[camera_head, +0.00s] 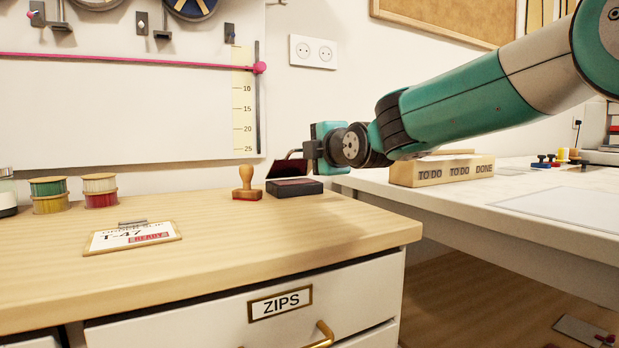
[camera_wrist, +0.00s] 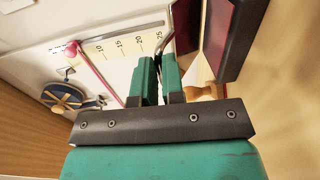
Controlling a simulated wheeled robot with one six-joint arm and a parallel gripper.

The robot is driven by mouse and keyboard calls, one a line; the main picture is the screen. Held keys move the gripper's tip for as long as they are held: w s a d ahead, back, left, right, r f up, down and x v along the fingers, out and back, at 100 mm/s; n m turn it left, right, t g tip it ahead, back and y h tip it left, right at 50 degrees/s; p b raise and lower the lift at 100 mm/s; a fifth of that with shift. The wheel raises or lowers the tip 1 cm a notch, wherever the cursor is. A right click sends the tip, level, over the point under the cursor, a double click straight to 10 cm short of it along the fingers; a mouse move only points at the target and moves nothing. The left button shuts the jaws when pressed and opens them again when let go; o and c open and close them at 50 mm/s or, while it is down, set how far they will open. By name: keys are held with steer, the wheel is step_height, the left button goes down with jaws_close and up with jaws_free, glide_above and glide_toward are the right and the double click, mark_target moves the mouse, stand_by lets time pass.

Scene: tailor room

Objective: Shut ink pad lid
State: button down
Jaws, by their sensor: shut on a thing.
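The ink pad (camera_head: 295,188) is a dark box on the wooden cabinet top, near its back right corner. Its dark red lid (camera_head: 287,168) stands partly raised above the base, tilted. My gripper (camera_head: 306,151) is at the lid's upper right edge, its jaws closed on a thin part of the lid. In the wrist view, the green fingers (camera_wrist: 158,82) are close together, with a thin dark metal piece running up from them to the lid (camera_wrist: 186,24). The ink pad base (camera_wrist: 237,38) shows at the upper right. The exact grip point is partly hidden.
A wooden stamp (camera_head: 246,184) stands just left of the ink pad. Thread spools (camera_head: 99,190) and a tag card (camera_head: 132,237) are farther left on the cabinet. A "TO DO" box (camera_head: 440,170) is on the white table at right.

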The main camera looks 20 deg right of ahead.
steer(key=f+t+b, duration=0.1)
steer(key=s+f+b, duration=0.1)
steer(key=b, duration=0.1)
steer(key=shift+d+f+t+b, duration=0.1)
steer(key=shift+f+t+b, duration=0.1)
steer(key=shift+t+b, duration=0.15)
steer(key=shift+s+f+b, duration=0.25)
steer(key=shift+f+b, duration=0.2)
steer(key=shift+b, duration=0.55)
steer(key=shift+f, duration=0.1)
